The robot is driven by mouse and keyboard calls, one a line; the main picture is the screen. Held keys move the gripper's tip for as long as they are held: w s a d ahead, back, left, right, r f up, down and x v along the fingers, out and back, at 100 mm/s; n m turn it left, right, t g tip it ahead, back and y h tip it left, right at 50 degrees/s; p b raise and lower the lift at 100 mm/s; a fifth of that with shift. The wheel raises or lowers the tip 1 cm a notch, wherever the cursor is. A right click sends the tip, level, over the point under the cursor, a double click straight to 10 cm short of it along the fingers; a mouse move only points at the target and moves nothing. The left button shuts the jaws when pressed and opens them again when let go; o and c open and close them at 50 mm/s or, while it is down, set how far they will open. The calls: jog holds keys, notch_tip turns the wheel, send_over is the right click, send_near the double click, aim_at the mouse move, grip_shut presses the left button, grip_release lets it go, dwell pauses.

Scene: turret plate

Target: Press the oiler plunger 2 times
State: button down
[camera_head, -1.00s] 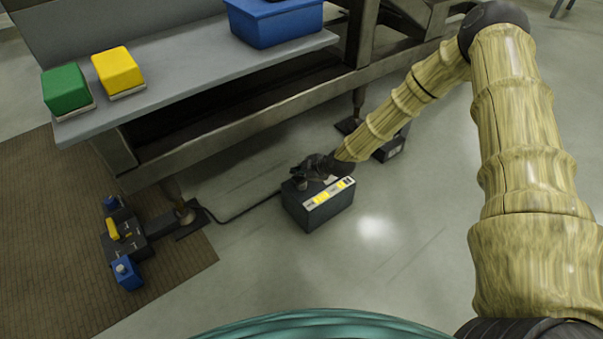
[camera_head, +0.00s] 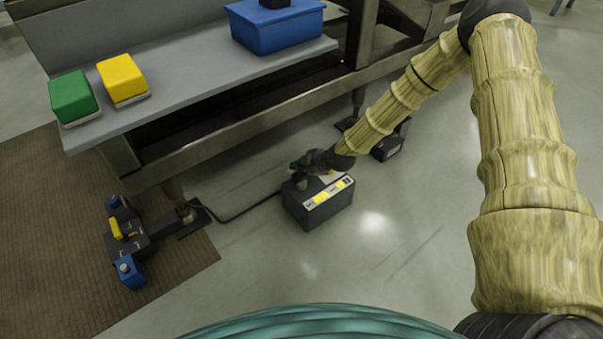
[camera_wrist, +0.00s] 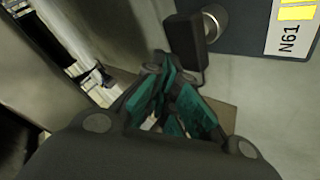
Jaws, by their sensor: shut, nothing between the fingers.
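The oiler appears to be the dark box (camera_head: 318,208) with a white and yellow label, standing on the floor by the bench leg. A short round knob, likely its plunger (camera_head: 302,184), stands on the left of its top. In the wrist view the knob (camera_wrist: 214,22) shows as a round metallic button beside a dark block (camera_wrist: 186,40); the label there reads N61. My gripper (camera_head: 297,166) is just above and behind the knob, seemingly apart from it. In the wrist view its teal-padded fingers (camera_wrist: 160,72) are shut and empty, short of the knob.
The grey bench (camera_head: 215,85) overhangs behind, bearing green (camera_head: 72,97) and yellow (camera_head: 121,78) blocks and a blue bin (camera_head: 276,25). A black cable (camera_head: 240,214) runs left from the box. A blue and yellow pedal unit (camera_head: 124,240) lies on the brown mat. The floor in front is clear.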

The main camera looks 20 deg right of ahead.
aim_at(300, 175)
jog(key=shift+r, duration=0.1)
jog(key=shift+r+p, duration=2)
jog(key=shift+r, duration=0.45)
jog(key=s+a+f+m+g+h, duration=0.1)
jog(key=s+a+f+m+g, duration=0.3)
jog(key=s, duration=0.7)
jog(key=s+a+f+m, duration=0.1)
jog(key=s+f+m, duration=0.2)
jog(key=s+f, duration=0.5)
jog(key=s+d+r+m+g+h, duration=0.1)
jog(key=s+d+m+g+h, duration=0.2)
jog(key=s, duration=1.1)
jog(key=s+d+r+m+g+h, duration=0.15)
jog(key=s+m, duration=0.35)
jog(key=s, duration=1)
notch_tip(300, 175, up, 34)
jog(key=d+p, duration=0.1)
jog(key=p, duration=3.3)
jog(key=shift+f+m+t+y, duration=0.15)
jog(key=shift+m+t+y, duration=0.15)
jog(key=shift+t+y, duration=0.05)
